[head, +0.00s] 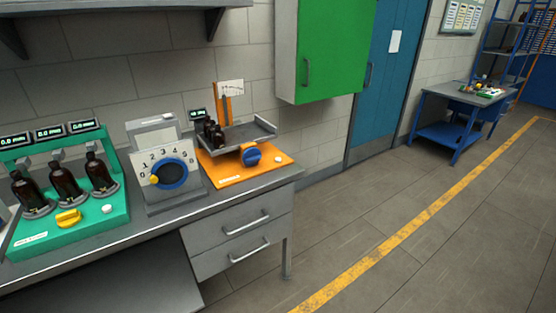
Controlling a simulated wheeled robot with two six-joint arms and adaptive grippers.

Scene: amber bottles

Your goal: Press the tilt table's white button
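The tilt table has an orange base (210,174) and stands at the right end of the grey workbench. Its grey tray (252,134) looks tilted, with its right side higher. Several small dark bottles (213,132) stand at the tray's left end. A blue knob (251,156) sits on the front of the base. The white button (278,159) is at the right of the base, right of the knob, and is unobstructed. A small display (198,113) and an orange post with a white scale (230,90) rise behind the tray. Neither of my grippers shows in the head view.
Left of the tilt table stands a grey dial box (179,197) numbered around a blue dial. Further left is a green stand (82,231) with amber bottles (66,184), a yellow knob (69,217) and displays. A green wall cabinet (335,45) hangs at the back right. The floor at right is clear.

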